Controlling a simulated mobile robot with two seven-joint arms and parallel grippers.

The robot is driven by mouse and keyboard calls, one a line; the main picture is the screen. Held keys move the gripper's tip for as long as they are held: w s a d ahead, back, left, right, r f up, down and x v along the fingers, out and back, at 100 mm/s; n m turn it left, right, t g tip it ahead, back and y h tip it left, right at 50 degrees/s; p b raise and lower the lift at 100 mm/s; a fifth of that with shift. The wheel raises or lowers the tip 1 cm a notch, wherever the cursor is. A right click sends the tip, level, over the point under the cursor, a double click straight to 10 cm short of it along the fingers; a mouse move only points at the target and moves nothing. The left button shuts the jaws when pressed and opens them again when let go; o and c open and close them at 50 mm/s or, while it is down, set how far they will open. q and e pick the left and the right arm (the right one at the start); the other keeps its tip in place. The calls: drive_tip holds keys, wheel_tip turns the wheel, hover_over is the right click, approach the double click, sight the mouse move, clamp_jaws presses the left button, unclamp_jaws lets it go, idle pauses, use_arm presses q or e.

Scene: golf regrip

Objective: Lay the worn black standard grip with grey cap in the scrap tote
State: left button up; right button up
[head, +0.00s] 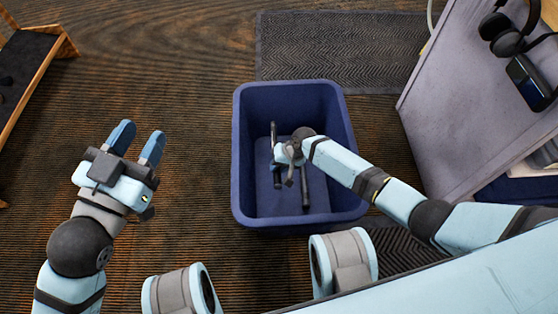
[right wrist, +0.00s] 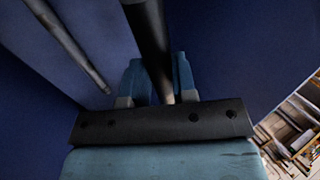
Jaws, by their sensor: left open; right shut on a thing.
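The scrap tote (head: 241,155) is a deep blue open bin on the floor in the middle of the head view. My right gripper (head: 279,154) is inside its opening, shut on a black grip (head: 274,133). In the right wrist view this grip (right wrist: 148,35) runs between the two blue fingers (right wrist: 158,82). I cannot make out a grey cap on it. A second dark grip (head: 305,190) is in the tote, to the right of the held one; a dark rod also shows at left in the right wrist view (right wrist: 65,42). My left gripper (head: 136,138) is open and empty, left of the tote.
A dark mat (head: 340,50) lies behind the tote. A grey bench panel (head: 465,100) stands at right, with headphones (head: 507,30) and a dark device (head: 530,82). A wood-framed dark rack (head: 25,65) is at far left.

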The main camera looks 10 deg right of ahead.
drive_tip(key=shift+f, duration=0.35)
use_arm(q)
drive_tip(key=shift+r+p, duration=0.3)
idle(0.4)
use_arm(e)
drive_tip(key=o, duration=1)
drive_tip(key=shift+c, duration=0.2)
use_arm(q)
drive_tip(key=s+n+p, duration=0.1)
drive_tip(key=p, duration=0.1)
drive_tip(key=s+d+r+n+p, duration=0.1)
drive_tip(key=n+p, duration=0.1)
drive_tip(key=p, duration=0.1)
drive_tip(key=s+n+g+y+p, duration=0.1)
drive_tip(key=p, duration=0.1)
drive_tip(key=shift+d+r+p, duration=0.25)
drive_tip(key=shift+d+p, duration=0.05)
drive_tip(key=shift+d, duration=0.05)
use_arm(e)
drive_tip(key=v, duration=1.3)
drive_tip(key=shift+d+r, duration=0.25)
drive_tip(key=shift+r, duration=0.1)
